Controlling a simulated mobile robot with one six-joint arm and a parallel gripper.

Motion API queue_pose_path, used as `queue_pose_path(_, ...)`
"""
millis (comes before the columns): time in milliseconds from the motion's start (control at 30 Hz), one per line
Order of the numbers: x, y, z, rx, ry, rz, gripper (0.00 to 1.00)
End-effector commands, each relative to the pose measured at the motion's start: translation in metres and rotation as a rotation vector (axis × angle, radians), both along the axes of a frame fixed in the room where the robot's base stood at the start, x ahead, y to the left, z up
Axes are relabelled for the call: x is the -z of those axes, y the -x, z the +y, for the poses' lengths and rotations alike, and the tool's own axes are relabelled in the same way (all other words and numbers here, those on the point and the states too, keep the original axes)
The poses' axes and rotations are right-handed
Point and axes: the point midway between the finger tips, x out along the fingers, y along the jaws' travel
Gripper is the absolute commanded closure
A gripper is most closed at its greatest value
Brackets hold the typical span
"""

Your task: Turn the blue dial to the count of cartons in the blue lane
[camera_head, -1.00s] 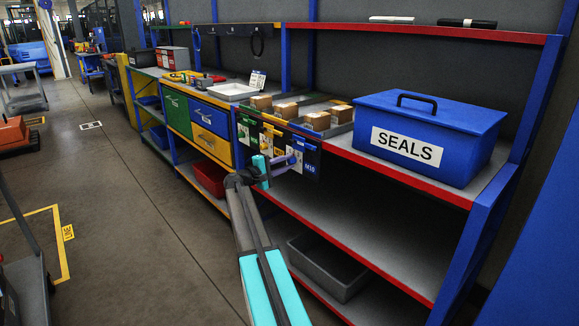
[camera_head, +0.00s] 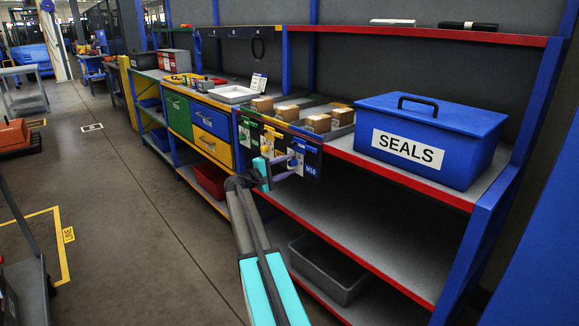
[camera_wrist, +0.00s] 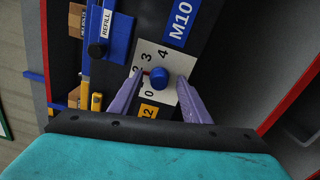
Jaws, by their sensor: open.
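In the head view my gripper (camera_head: 286,160) is at the front of the dark panel (camera_head: 308,157) and hides the dial. Several brown cartons (camera_head: 318,123) stand in the lanes above; which belong to the blue lane is unclear.
A blue SEALS box (camera_head: 440,120) stands on the red-edged shelf right of the lanes. Other coloured parts and cards (camera_head: 268,140) are on the panel to the left. A grey bin (camera_head: 327,268) is on the lower shelf. The aisle floor at left has open room.

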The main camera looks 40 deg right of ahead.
Motion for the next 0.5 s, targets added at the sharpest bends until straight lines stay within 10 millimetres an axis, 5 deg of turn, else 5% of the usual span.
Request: queue_pose_path(500, 0.0, -0.003, 0.062, -0.002, 0.0, 0.0, 0.57)
